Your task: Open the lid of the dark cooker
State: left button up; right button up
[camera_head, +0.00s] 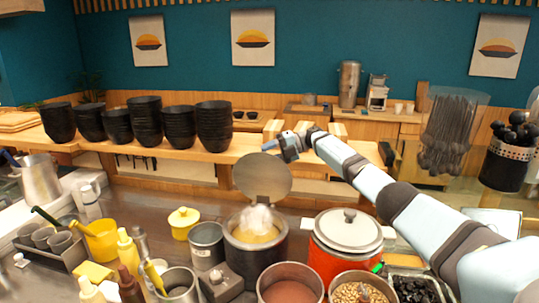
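The dark cooker (240,262) stands on the counter in the middle of the head view. Its round grey lid (263,180) is raised and stands tilted up at the back of the pot. Yellowish food with pale steam shows inside the open pot. My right gripper (268,150) is just above the top edge of the raised lid, its arm reaching in from the right. I cannot tell whether its fingers touch the lid or whether they are open or shut. My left gripper is not in view.
A red cooker (345,257) with its lid on stands to the right. A grey canister (206,245) and a yellow lidded pot (183,222) stand to the left. Pots of toppings (290,285) line the front. Stacked black bowls (145,120) stand on the shelf behind.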

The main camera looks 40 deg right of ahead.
jog(key=o, duration=0.4)
jog(key=shift+c, duration=0.2)
jog(key=b+v, duration=0.3)
jog(key=v, duration=1)
jog(key=shift+s+d, duration=0.25)
jog(key=shift+d, duration=0.1)
